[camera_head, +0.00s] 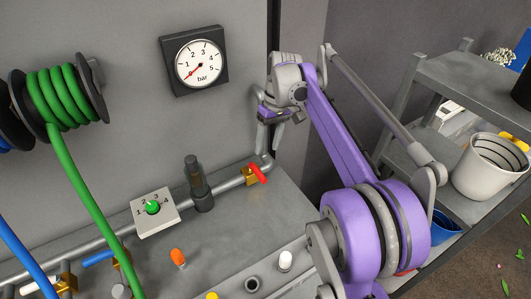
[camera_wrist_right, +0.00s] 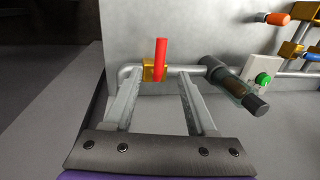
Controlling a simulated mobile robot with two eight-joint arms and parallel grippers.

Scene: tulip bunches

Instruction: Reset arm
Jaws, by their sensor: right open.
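My right gripper (camera_head: 269,140) is open and empty in the head view, above the pipe near the red valve handle. In the right wrist view its two fingers (camera_wrist_right: 160,100) point toward the pipe, spread apart with nothing held between them. The red valve handle (camera_head: 258,173) sits on a brass valve body, and in the wrist view the handle (camera_wrist_right: 161,52) stands upright, seen between the fingertips. Whether a finger touches the pipe or valve cannot be told. My purple right arm (camera_head: 345,130) reaches in from the lower right. My left gripper is not in view.
A pressure gauge (camera_head: 198,62) hangs on the grey wall. A dark cylinder (camera_head: 199,185) and a green-knob dial plate (camera_head: 155,213) stand left of the valve. Green hose (camera_head: 75,170) runs down at left. A shelf with a white bucket (camera_head: 488,168) stands right of my arm.

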